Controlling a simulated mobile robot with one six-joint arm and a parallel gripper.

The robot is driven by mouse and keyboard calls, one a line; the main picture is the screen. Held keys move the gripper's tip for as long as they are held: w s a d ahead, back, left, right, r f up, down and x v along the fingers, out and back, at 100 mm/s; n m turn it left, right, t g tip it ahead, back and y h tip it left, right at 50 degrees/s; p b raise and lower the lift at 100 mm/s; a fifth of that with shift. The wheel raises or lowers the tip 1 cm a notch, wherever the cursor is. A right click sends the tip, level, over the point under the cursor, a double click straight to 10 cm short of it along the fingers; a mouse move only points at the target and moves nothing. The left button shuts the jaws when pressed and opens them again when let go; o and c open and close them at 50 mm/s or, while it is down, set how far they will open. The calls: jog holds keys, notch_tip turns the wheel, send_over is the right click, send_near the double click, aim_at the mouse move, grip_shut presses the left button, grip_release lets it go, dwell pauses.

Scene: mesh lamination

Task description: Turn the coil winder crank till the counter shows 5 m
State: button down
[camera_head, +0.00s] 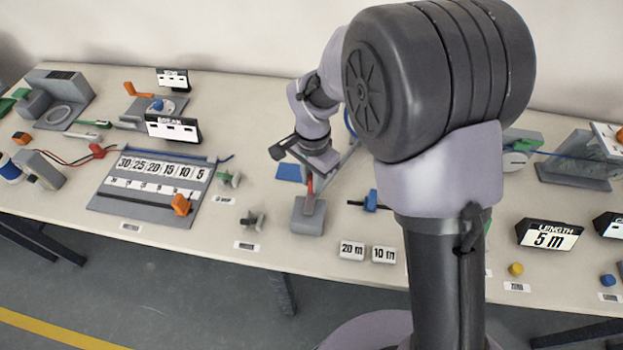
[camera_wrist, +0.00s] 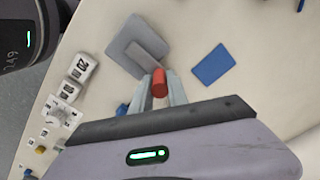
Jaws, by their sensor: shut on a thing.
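The LENGTH counter (camera_head: 548,237) at the right of the bench reads 5 m. My gripper (camera_wrist: 160,88) is shut on a red handle (camera_wrist: 159,83). The red handle (camera_head: 310,184) stands above a grey block (camera_head: 308,216) near the middle of the bench. The block (camera_wrist: 122,45) also shows just beyond the fingers in the wrist view. I cannot tell whether the handle touches the block. A green and white device with a disc (camera_head: 518,158) is partly hidden behind my arm; I cannot tell whether it is the coil winder. No crank shows clearly.
A blue pad (camera_head: 290,172) lies behind the grey block. White tiles marked 20 m (camera_head: 351,250) and 10 m (camera_head: 384,254) lie near the front edge. A yellow button (camera_head: 516,269) is below the counter. A grey ruled board (camera_head: 150,212) with an orange slider is at left.

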jog(key=c, duration=1.3)
grip_release()
notch_tip(320, 180, up, 18)
jog(key=p, duration=0.6)
jog(key=shift+f, duration=0.25)
